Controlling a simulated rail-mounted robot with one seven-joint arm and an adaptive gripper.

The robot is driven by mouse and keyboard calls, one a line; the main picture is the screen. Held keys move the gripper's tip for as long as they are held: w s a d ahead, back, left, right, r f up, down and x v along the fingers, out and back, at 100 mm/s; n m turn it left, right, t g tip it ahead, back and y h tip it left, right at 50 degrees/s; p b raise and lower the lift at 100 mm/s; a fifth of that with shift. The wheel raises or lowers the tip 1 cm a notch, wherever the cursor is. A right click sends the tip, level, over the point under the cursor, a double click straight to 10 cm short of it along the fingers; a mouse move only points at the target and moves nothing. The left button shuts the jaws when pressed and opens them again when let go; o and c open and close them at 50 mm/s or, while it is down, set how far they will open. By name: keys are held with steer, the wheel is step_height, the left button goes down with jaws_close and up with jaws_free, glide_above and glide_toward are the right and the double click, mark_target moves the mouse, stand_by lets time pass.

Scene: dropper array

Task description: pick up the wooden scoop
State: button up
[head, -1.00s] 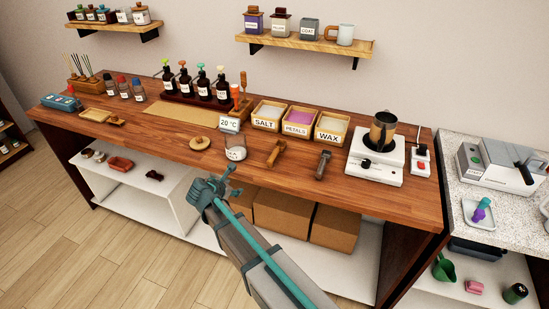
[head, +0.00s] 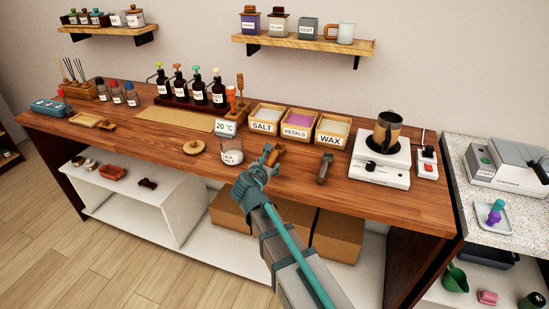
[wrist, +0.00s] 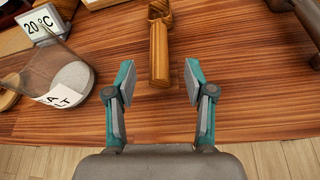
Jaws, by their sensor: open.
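The wooden scoop (head: 278,153) lies on the wooden counter in front of the petals box. My gripper partly covers it in the head view. In the wrist view the scoop (wrist: 160,50) shows its striped wooden handle pointing toward me, and its far end is cut off by the top edge. My gripper (wrist: 159,80) is open and empty, its two teal-tipped fingers wide apart. The near end of the handle appears between the fingertips in that view. In the head view my gripper (head: 263,168) is over the counter's front part. I cannot tell its exact height above the wood.
A labelled glass jar (head: 232,152) stands close to the left, with a round wooden lid (head: 194,147) beyond it. A dark-ended tool (head: 325,168) lies to the right. Salt (head: 265,119), petals (head: 299,124) and wax (head: 332,130) boxes stand behind. A white hot plate (head: 381,165) is further right.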

mark_target(274, 157)
steer(key=shift+p+x, duration=0.7)
steer(key=shift+x, duration=2.1)
steer(key=shift+a, duration=0.1)
jaws_close()
